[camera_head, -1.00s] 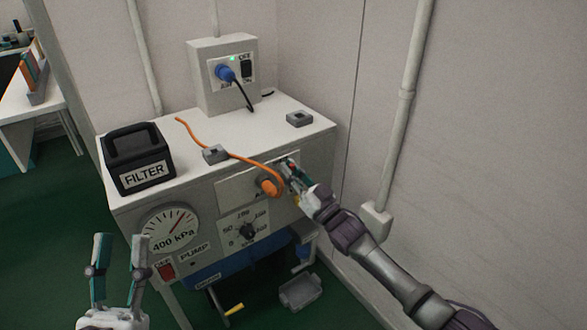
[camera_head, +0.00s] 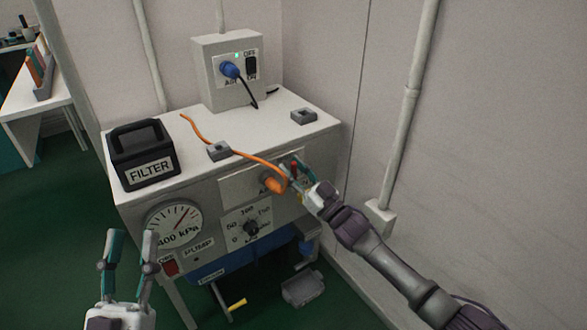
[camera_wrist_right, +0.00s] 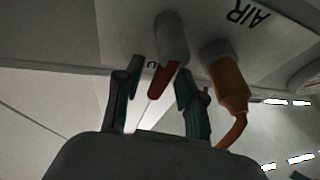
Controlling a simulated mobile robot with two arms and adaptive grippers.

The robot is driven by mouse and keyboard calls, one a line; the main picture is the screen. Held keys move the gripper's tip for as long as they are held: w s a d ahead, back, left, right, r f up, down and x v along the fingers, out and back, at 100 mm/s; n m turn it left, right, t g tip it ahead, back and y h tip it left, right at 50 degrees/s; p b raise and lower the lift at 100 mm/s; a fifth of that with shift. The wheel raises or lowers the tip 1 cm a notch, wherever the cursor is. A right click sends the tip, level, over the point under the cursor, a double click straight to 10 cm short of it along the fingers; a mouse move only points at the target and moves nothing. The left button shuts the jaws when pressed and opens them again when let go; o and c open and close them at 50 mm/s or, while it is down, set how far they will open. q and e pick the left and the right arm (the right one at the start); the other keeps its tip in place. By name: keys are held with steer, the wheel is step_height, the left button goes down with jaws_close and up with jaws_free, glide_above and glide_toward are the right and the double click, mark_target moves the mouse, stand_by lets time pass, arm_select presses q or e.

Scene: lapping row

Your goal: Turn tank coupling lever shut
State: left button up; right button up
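The red lever (camera_wrist_right: 158,82) hangs tilted from a grey coupling (camera_wrist_right: 172,38) on the front panel of the white cabinet (camera_head: 235,185). My right gripper (camera_wrist_right: 157,88) is open in the right wrist view. Its fingers stand on either side of the lever, apart from it. In the head view, the right gripper (camera_head: 298,168) is at the panel and largely hides the lever. An orange hose plug (camera_wrist_right: 229,85) is just right of my right-hand finger in the wrist view. My left gripper (camera_head: 129,243) is open and empty, in front of the cabinet.
The orange hose (camera_head: 240,153) runs over the cabinet top. The black filter box (camera_head: 143,155) stands at left. A gauge (camera_head: 174,224) and dial (camera_head: 250,227) are on the front. A wall pipe (camera_head: 405,115) is behind my right arm. A grey tray (camera_head: 303,288) lies below.

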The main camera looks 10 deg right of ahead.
steer(key=v, duration=1.2)
stand_by(0.3)
